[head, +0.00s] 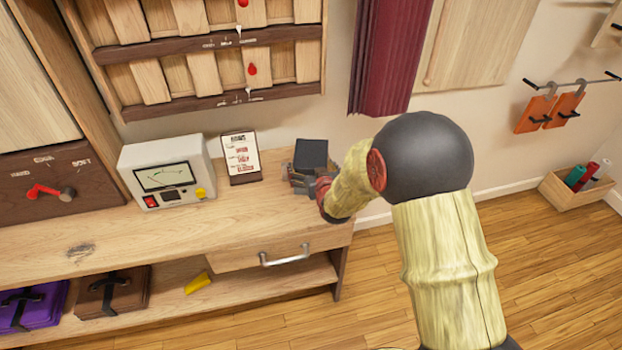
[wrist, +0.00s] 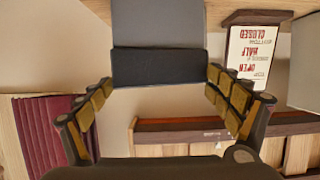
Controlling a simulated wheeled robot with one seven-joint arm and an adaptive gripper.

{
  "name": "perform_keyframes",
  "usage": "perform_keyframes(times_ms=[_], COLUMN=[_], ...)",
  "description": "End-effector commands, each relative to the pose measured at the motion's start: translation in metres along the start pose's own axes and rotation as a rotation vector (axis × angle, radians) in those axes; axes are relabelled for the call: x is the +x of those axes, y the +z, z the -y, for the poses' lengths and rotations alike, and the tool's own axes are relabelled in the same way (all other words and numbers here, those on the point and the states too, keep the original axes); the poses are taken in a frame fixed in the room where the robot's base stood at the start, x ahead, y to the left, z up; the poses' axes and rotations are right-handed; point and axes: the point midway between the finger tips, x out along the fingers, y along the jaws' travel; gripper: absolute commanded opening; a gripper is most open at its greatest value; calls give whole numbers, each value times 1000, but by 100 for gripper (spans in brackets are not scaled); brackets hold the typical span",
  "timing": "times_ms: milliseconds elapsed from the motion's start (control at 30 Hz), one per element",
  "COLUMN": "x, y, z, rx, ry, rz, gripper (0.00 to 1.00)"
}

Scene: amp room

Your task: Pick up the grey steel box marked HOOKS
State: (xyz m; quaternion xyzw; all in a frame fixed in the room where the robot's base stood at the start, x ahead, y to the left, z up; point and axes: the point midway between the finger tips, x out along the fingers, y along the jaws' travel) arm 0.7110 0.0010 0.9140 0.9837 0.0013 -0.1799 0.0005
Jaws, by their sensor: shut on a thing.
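A grey box (head: 311,153) with a dark top is at the right end of the wooden workbench. No HOOKS marking can be read on it. My gripper (head: 313,181) is at the box's near side, with my arm reaching in from the right. In the wrist view the box (wrist: 158,28) fills the top middle, a lighter grey face above a darker one. There the two padded fingers (wrist: 160,78) are on either side of the box's dark end, shut on it. I cannot tell whether the box rests on the bench or is slightly raised.
A card reading OPEN, HALF, CLOSED (head: 241,158) stands left of the box, beside a white meter (head: 167,172). A slatted wall rack (head: 205,50) hangs above. A maroon curtain (head: 390,55) hangs behind. The bench front (head: 150,235) is mostly clear.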

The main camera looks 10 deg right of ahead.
Motion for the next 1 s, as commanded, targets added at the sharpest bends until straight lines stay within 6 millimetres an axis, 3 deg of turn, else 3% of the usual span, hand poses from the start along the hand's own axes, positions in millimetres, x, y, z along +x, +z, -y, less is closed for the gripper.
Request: perform_keyframes(times_ms=[33,333,367,400,433,467,767,1000], x=[-1,-7,-9,-11,-13,-16,-82,-134], y=[26,10,6,-1,-6,-11,-59,-60], z=[-3,-3,-3,-3,-2,-3,-24,-47], rx=[-2,-2,-2,-2,-2,-2,0,1], ry=[5,5,5,4,4,4,4,4], rz=[46,44,44,44,42,41,28,27], gripper=[30,28,23,6,0,0,0,0])
